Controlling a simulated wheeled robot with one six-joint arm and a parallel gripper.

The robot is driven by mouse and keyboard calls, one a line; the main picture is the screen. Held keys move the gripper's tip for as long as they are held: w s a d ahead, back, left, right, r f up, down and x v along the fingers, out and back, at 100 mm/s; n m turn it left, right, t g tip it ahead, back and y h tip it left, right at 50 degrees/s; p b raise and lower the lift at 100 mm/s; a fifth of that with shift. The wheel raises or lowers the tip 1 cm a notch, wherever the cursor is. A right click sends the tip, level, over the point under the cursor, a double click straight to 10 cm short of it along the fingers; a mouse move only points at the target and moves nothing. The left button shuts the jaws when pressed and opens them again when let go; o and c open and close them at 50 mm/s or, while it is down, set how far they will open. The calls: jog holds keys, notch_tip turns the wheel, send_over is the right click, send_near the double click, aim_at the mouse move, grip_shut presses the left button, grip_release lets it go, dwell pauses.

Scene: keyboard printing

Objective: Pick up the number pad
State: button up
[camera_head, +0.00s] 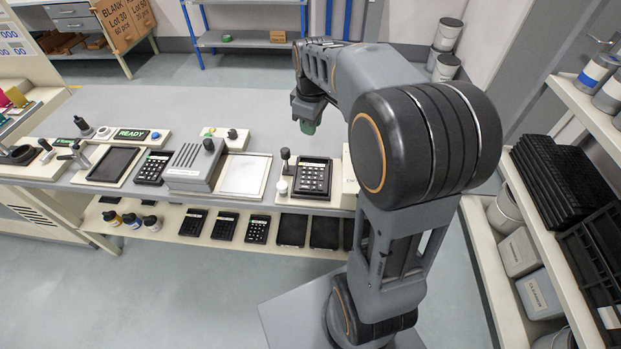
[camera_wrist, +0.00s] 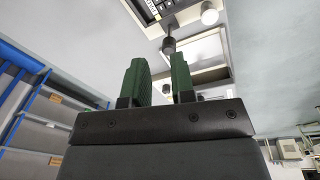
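One number pad (camera_head: 313,177), black with pale key marks, sits in a cream fixture on the bench, below my gripper in the head view. Another number pad (camera_head: 152,168) lies further left on the bench. Several more lie on the shelf below, such as this number pad (camera_head: 193,222). My gripper (camera_head: 308,127) is raised above the bench. In the wrist view its green fingers (camera_wrist: 162,80) stand apart with nothing between them. Part of a keyed pad (camera_wrist: 152,9) shows at the top edge there, clear of the fingers.
A grey boxy machine (camera_head: 196,165) with a knob and a pale flat plate (camera_head: 244,175) stand between the two bench pads. A black lever (camera_head: 285,160) stands beside the fixture. Small bottles (camera_head: 132,221) stand on the lower shelf. Racks (camera_head: 560,170) of black trays are at right.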

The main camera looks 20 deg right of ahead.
jog(key=w+d+f+n+g+b, duration=0.1)
jog(key=w+d+f+n, duration=0.25)
jog(key=w+f, duration=0.25)
send_over(315, 157)
notch_tip(315, 157, down, 7)
jog(key=shift+a+f+b, duration=0.15)
jog(key=shift+f+b, duration=0.05)
jog(key=shift+b, duration=0.1)
jog(key=shift+f, duration=3)
grip_shut()
